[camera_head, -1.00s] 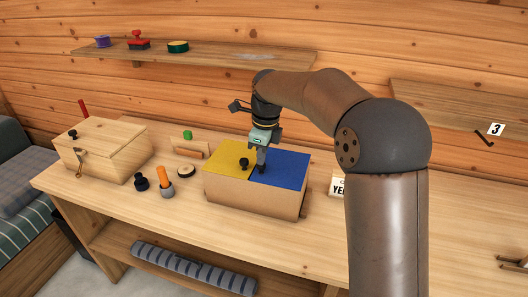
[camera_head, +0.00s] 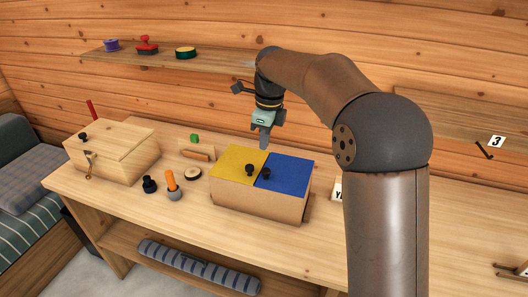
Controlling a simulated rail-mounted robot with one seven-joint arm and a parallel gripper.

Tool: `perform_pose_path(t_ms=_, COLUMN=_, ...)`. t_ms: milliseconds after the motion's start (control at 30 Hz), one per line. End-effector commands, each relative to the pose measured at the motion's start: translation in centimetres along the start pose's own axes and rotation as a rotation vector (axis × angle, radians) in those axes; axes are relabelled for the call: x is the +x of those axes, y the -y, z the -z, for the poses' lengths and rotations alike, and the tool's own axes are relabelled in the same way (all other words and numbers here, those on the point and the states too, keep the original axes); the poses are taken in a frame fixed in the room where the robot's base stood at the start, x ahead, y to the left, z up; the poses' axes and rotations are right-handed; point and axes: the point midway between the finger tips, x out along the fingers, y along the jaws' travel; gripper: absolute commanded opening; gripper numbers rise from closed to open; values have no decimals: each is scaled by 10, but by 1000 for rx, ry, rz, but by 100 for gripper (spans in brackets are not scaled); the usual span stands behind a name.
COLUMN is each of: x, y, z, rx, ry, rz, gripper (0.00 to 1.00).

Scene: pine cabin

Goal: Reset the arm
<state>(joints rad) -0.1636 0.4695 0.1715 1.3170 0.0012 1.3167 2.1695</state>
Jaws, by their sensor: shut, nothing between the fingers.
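My gripper (camera_head: 264,143) is shut and empty. It points down and hangs above the back of a cardboard-coloured box (camera_head: 258,203) on the bench, apart from it. The box has a yellow lid (camera_head: 236,163) on the left and a blue lid (camera_head: 287,174) on the right. Each lid has a black knob, and both lids lie flat. My arm reaches in from the right and hides part of the bench and a small lettered card (camera_head: 336,189).
A wooden chest (camera_head: 110,153) stands at the bench's left. A black stamp (camera_head: 149,184), an orange-handled tool (camera_head: 171,182) and a round disc (camera_head: 193,174) lie between chest and box. A wall shelf (camera_head: 200,63) holds several small items behind. A rolled striped mat (camera_head: 200,268) lies below.

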Motion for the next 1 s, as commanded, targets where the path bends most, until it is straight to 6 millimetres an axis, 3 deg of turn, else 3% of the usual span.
perform_pose_path(t_ms=200, x=-42, y=0, z=-4, rx=-1, ry=2, rz=2, gripper=0)
perform_pose_path(t_ms=467, x=-61, y=-5, z=2, rx=-49, ry=-4, rz=5, gripper=0)
perform_pose_path(t_ms=567, x=-61, y=-20, z=25, rx=-194, ry=-16, rz=13, gripper=0)
perform_pose_path(t_ms=667, x=-55, y=-46, z=63, rx=-432, ry=-38, rz=20, gripper=0)
perform_pose_path(t_ms=867, x=-25, y=-121, z=151, rx=-994, ry=-81, rz=18, gripper=0)
perform_pose_path(t_ms=1000, x=10, y=-181, z=206, rx=-1367, ry=-100, rz=3, gripper=0)
